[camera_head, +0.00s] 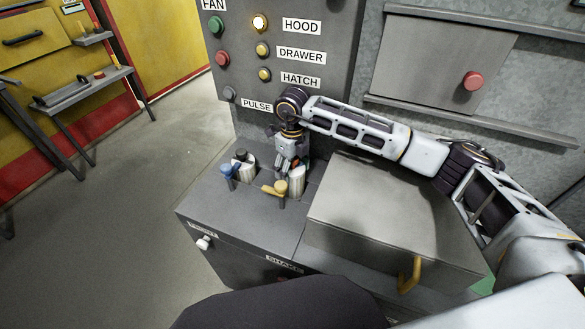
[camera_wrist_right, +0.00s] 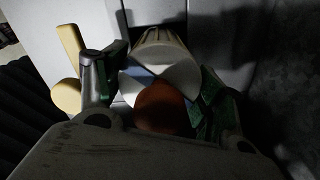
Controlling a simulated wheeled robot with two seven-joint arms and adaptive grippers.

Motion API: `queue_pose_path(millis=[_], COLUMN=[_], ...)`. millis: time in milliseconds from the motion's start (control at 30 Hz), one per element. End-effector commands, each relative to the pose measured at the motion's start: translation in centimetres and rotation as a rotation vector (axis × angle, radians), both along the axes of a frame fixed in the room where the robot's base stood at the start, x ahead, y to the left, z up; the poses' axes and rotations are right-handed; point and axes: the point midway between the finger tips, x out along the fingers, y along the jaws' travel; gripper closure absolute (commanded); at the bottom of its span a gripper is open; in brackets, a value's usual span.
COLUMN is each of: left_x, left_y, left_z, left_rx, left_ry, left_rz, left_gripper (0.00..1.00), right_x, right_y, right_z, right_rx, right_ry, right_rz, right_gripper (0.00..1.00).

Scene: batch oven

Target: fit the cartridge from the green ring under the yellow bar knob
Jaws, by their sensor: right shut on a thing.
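My right gripper (camera_head: 289,164) points down over the low grey cabinet, just behind the yellow bar knob (camera_head: 277,188). In the right wrist view my right gripper (camera_wrist_right: 152,96) is shut on a cartridge with a round red-brown end (camera_wrist_right: 163,106) and white and blue beside it. A white ribbed cylinder (camera_wrist_right: 165,48) shows just beyond; I cannot tell whether it touches the cartridge. The yellow bar knob (camera_wrist_right: 70,55) is left of the fingers there. In the head view a white cylinder (camera_head: 297,180) stands right of the knob. No green ring is clearly visible. My left gripper is out of view.
A blue knob (camera_head: 228,171), a dark knob (camera_head: 241,155) and another white cylinder (camera_head: 246,173) are to the left on the cabinet top. The button panel (camera_head: 285,55) rises behind.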

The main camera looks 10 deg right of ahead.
Motion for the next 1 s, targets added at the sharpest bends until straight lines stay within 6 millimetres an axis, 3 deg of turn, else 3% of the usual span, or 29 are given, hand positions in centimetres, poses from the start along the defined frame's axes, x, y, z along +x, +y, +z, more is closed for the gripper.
queue_pose_path(millis=[1000], left_x=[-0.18], left_y=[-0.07], left_z=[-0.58], left_rx=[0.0], left_ry=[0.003], left_rz=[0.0], left_gripper=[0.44], right_x=[0.03], right_y=[-0.01], right_z=[-0.71], right_rx=[0.001], right_ry=[-0.001], right_rz=[0.0], right_gripper=[0.84])
